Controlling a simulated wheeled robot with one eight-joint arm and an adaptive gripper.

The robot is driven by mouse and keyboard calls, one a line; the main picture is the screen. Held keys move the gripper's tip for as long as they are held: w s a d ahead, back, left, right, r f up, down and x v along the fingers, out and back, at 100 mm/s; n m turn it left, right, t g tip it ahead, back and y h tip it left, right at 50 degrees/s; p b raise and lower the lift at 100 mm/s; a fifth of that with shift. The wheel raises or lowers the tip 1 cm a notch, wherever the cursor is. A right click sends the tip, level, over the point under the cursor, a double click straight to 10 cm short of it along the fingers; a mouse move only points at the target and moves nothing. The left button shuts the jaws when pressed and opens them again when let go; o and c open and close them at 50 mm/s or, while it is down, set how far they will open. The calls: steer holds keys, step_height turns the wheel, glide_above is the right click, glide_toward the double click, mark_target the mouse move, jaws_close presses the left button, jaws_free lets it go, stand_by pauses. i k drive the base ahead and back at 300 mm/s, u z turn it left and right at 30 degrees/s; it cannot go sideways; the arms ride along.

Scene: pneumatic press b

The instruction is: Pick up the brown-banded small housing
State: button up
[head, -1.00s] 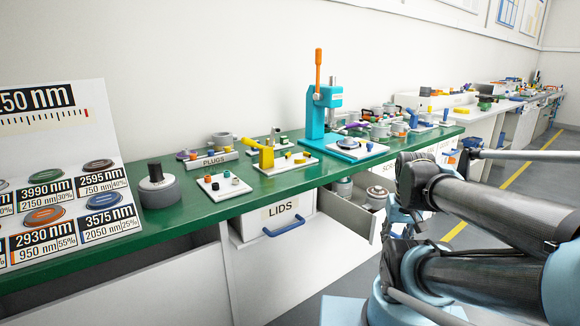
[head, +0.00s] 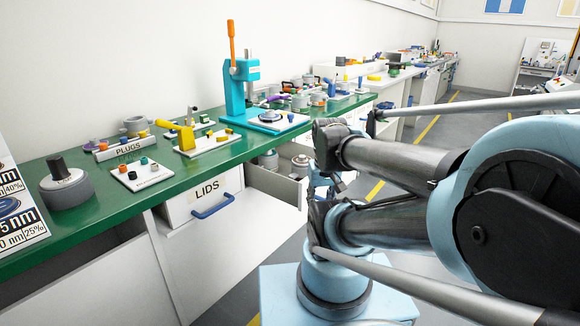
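I cannot make out a brown band on any housing with certainty. Small grey housings (head: 300,103) stand on the green bench right of the blue press, and one there has an orange-brown band (head: 319,99). More grey cylindrical housings (head: 301,160) sit in the open drawer under the bench, partly hidden by its front, with no band colour readable. No housing is seen held.
The open drawer (head: 276,183) juts out close to my arm. The blue press (head: 241,85) with an orange lever stands on the green bench (head: 95,205). The LIDS drawer (head: 196,204) is below. Clear grey floor lies beyond my arm at the right.

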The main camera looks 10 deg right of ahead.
mark_target(298, 173)
steer(key=z, duration=1.1)
steer(key=k, duration=1.2)
steer(key=u, duration=0.85)
steer(key=i, duration=1)
steer(key=z, duration=0.05)
